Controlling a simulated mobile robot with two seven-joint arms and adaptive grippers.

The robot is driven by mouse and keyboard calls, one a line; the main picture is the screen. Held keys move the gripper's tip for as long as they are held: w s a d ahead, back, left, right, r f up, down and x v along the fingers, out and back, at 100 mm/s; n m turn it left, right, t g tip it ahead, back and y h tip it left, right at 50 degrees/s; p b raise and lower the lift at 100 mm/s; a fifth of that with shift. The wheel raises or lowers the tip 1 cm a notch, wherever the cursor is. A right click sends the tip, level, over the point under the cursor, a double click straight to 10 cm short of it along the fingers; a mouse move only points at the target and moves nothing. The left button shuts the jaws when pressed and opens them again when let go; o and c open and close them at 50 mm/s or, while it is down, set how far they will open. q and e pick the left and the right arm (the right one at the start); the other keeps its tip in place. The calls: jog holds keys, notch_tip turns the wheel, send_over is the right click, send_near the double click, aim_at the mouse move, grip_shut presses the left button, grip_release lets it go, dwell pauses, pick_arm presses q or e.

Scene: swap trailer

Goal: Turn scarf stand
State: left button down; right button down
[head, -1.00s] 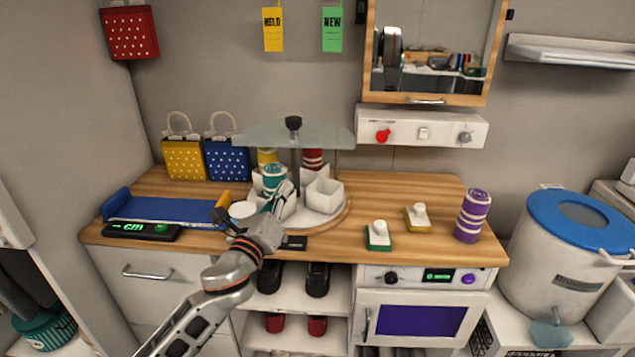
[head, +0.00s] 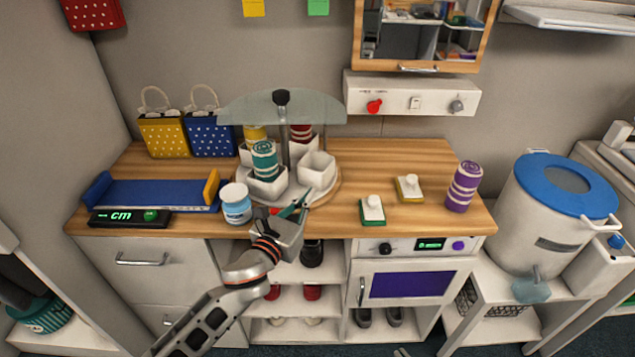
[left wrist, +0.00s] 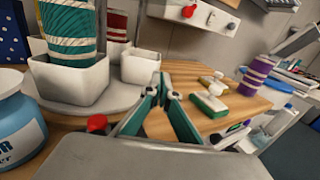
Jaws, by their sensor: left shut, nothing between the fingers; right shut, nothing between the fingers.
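The scarf stand is a round white turntable (head: 290,203) with white cups, a centre post with a black knob (head: 281,97) and a clear top. A teal rolled scarf (head: 264,160) sits in its front left cup, also large in the left wrist view (left wrist: 68,35). A yellow scarf (head: 255,135) and a red scarf (head: 301,132) are behind. The front right cup (head: 317,171) looks empty. My left gripper (head: 303,197) is shut and empty at the stand's front edge; contact is unclear. A small red knob (left wrist: 97,123) shows left of its fingers (left wrist: 160,82). My right gripper is out of view.
A blue-and-white jar (head: 236,204) stands just left of my left gripper. A blue measuring board (head: 150,194) lies further left. Green-based (head: 372,211) and yellow-based (head: 409,188) blocks and a purple roll (head: 464,187) are right. Clear counter lies between stand and blocks.

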aim_at(323, 176)
pick_arm(q)
jog(key=x, duration=0.6)
pick_arm(e)
jog(key=shift+f, duration=0.1)
jog(key=shift+w, duration=0.1)
